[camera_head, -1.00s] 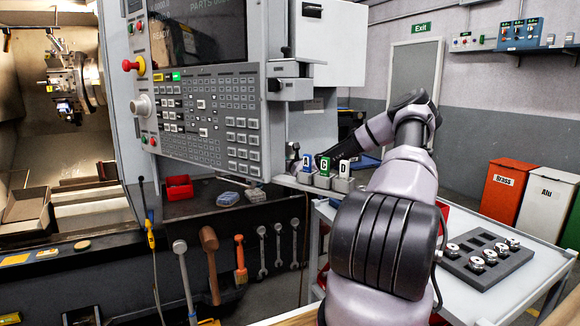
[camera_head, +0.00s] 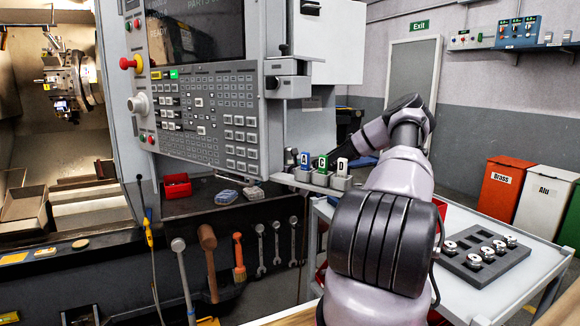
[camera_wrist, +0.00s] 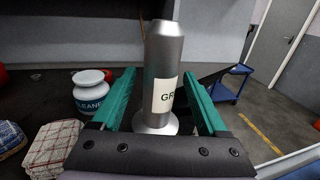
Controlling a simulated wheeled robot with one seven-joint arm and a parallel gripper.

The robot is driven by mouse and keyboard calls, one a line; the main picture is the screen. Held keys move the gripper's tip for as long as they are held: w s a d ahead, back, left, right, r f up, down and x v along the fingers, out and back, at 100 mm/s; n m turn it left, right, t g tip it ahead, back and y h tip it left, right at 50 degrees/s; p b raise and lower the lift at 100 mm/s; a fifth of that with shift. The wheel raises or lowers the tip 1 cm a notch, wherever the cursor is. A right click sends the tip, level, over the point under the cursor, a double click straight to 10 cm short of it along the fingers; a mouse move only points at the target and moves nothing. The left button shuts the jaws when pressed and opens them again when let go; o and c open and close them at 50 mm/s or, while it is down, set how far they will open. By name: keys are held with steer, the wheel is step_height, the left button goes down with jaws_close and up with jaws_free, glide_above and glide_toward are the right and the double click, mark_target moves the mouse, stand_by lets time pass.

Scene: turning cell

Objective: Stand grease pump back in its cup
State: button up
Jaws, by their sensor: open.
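The grease pump (camera_wrist: 166,50), a silver cylinder with a pale label reading "GR", shows in the wrist view. It looks upright, with a flared lower end. My gripper (camera_wrist: 159,74) is open, its green fingers on either side of the pump in this view. The right finger appears close beside the label. I cannot tell whether either finger touches it. What is under the pump is partly hidden by my gripper, and I cannot make out its cup. In the head view my arm hides the gripper, and the pump is not seen.
In the wrist view, a white jar lettered "CLEANE" (camera_wrist: 91,93) and folded checked cloths (camera_wrist: 52,146) lie left of the pump. A blue cart (camera_wrist: 233,82) stands beyond at right. In the head view, a dark tray of metal parts (camera_head: 484,274) rests on the white table (camera_head: 530,281).

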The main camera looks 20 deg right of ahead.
steer(key=s+a, duration=0.2)
steer(key=s, duration=0.9)
steer(key=shift+s+a, duration=0.2)
steer(key=shift+s, duration=0.15)
steer(key=shift+r, duration=0.1)
